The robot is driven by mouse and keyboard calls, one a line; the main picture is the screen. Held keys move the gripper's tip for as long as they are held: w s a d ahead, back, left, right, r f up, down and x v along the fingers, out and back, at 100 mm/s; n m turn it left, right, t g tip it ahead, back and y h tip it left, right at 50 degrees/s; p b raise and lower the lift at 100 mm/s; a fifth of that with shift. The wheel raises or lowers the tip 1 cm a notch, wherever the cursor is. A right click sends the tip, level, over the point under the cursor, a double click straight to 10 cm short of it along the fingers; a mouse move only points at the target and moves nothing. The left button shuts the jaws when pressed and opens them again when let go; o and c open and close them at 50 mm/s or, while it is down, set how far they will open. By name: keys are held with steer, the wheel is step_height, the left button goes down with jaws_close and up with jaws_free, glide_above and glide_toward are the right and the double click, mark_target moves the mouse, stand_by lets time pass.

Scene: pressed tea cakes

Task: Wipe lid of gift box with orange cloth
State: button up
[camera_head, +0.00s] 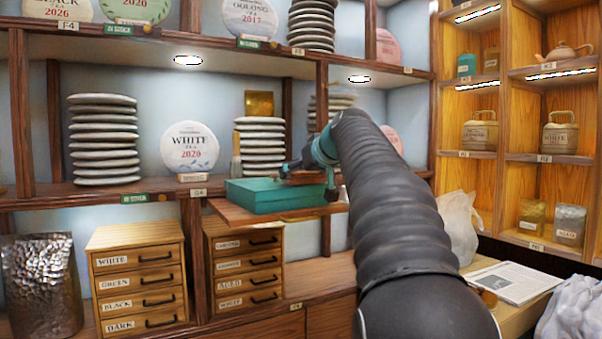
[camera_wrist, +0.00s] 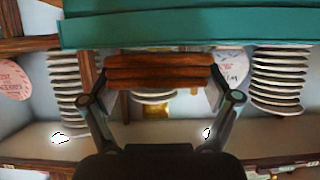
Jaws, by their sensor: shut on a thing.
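The gift box (camera_head: 262,196) is a flat teal box lying on a small wooden ledge that juts out below the middle shelf. Its teal side fills the top of the wrist view (camera_wrist: 200,32). My gripper (camera_head: 305,175) is at the right end of the box, close above its lid. In the wrist view my gripper (camera_wrist: 158,72) is shut on a brown-orange, layered, folded pad, which looks like the orange cloth (camera_wrist: 158,84). The pad lies close to the box; I cannot tell whether it touches the lid.
Stacks of pressed tea cakes (camera_head: 104,140) and a white display cake (camera_head: 190,147) stand on the middle shelf (camera_head: 100,190). Small drawer cabinets (camera_head: 137,280) stand below. A paper (camera_head: 513,283) lies on the counter at the right.

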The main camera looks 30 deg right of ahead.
steer(key=shift+f, duration=0.3)
steer(key=shift+w+a+r+p, duration=0.15)
steer(key=shift+w+p, duration=0.25)
steer(key=shift+w, duration=0.35)
steer(key=shift+w+a+p, duration=0.1)
steer(key=shift+w+p, duration=0.3)
steer(key=shift+w, duration=0.3)
steer(key=shift+w+p, duration=0.3)
steer(key=shift+w, duration=0.2)
steer(key=shift+s+f+b, duration=0.4)
steer(key=shift+s+b, duration=0.15)
steer(key=shift+b, duration=0.1)
steer(key=shift+s+d+b, duration=0.25)
steer(key=shift+s+b, duration=0.45)
steer(key=shift+s, duration=0.7)
steer(key=shift+a, duration=0.2)
